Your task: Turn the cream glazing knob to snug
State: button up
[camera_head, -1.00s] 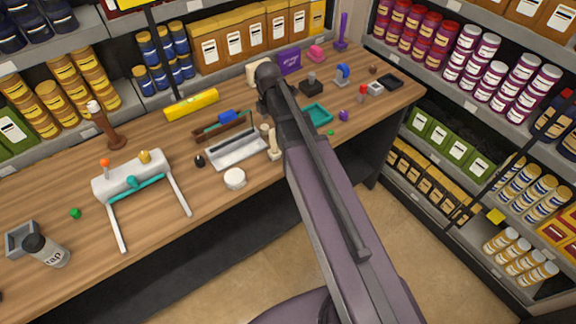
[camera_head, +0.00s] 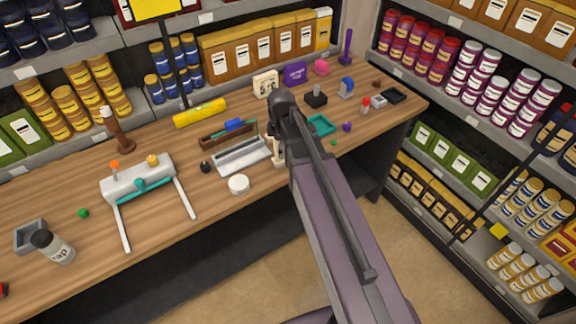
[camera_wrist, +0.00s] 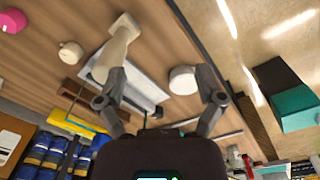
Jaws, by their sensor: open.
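A cream post with a flared end (camera_head: 279,156) stands on the wooden bench right beside my gripper in the head view. In the wrist view, the cream post (camera_wrist: 113,52) lies by the left finger, which overlaps its narrow end. A small cream round piece with a stub (camera_wrist: 70,52) sits farther left in the wrist view. I cannot tell which of the two is the glazing knob. My gripper (camera_wrist: 160,78) is open, its fingers spread, with nothing held between them. In the head view the arm mostly hides it.
A grey-white tray (camera_head: 241,157) and a white puck (camera_head: 239,185) are close left of the gripper. A white frame with a teal bar (camera_head: 150,183) stands farther left. A teal tray (camera_head: 320,125) is to the right. Stocked shelves line the back and right.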

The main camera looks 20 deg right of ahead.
jog(key=s+f+m+b, duration=0.1)
jog(key=s+m, duration=0.6)
jog(key=m, duration=0.4)
dwell(0.6)
jog(key=s+m, duration=0.1)
jog(key=s+f+m+b, duration=0.2)
jog(key=s, duration=0.1)
dwell(0.6)
